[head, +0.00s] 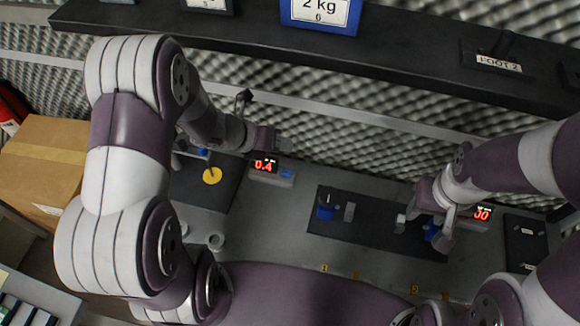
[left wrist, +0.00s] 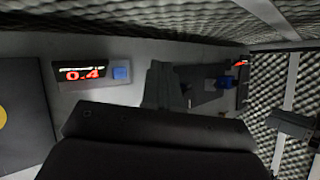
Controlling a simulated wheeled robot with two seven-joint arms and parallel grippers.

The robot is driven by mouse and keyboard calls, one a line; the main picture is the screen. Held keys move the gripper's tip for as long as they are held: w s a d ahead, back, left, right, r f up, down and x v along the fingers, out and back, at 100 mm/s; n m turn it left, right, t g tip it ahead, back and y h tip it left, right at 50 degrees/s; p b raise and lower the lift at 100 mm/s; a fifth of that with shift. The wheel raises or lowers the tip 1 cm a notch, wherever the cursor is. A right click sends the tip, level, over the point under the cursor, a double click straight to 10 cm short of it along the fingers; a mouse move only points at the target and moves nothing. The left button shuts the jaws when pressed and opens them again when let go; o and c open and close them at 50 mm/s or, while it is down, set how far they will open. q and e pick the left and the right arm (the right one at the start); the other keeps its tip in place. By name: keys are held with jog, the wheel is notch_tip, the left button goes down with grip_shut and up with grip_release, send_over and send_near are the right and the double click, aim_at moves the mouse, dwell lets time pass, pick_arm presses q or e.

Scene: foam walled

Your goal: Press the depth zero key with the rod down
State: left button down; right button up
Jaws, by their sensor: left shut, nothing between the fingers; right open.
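A small display (head: 264,165) reads 0.4 in red, with a blue key (head: 287,173) at its right end. In the left wrist view the display (left wrist: 80,73) and the blue key (left wrist: 121,73) lie left of my fingers. My left gripper (head: 283,145) is shut and empty, just behind the key in the head view; its fingers (left wrist: 160,85) are apart from the key in the wrist view. My right gripper (head: 425,205) is open over the dark mat at the right. I cannot make out the rod or its position; my left arm covers part of that area.
A dark plate with a yellow disc (head: 212,176) lies left of the display. A dark mat (head: 350,235) holds small blue and grey parts. A second red display (head: 482,212) stands at the right. A dark shelf (head: 400,65) with weights runs along the foam wall.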

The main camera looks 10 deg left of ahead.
pick_arm(q)
jog(key=b, duration=0.7)
send_over(282, 174)
notch_tip(282, 174, down, 8)
jog(key=shift+w+f, duration=0.1)
jog(key=shift+f, duration=0.35)
pick_arm(e)
notch_tip(282, 174, down, 8)
jog(key=shift+r, duration=0.2)
pick_arm(q)
jog(key=shift+b, duration=0.3)
dwell(0.7)
jog(key=shift+f+b, duration=0.4)
pick_arm(e)
jog(key=shift+f, duration=0.45)
pick_arm(q)
jog(key=shift+f+b, duration=0.5)
pick_arm(e)
jog(key=shift+f, duration=0.5)
pick_arm(q)
jog(key=shift+r, duration=0.15)
pick_arm(e)
jog(key=shift+r, duration=0.15)
pick_arm(q)
jog(key=shift+r+p, duration=0.7)
jog(key=shift+r, duration=0.1)
pick_arm(e)
jog(key=shift+r, duration=0.6)
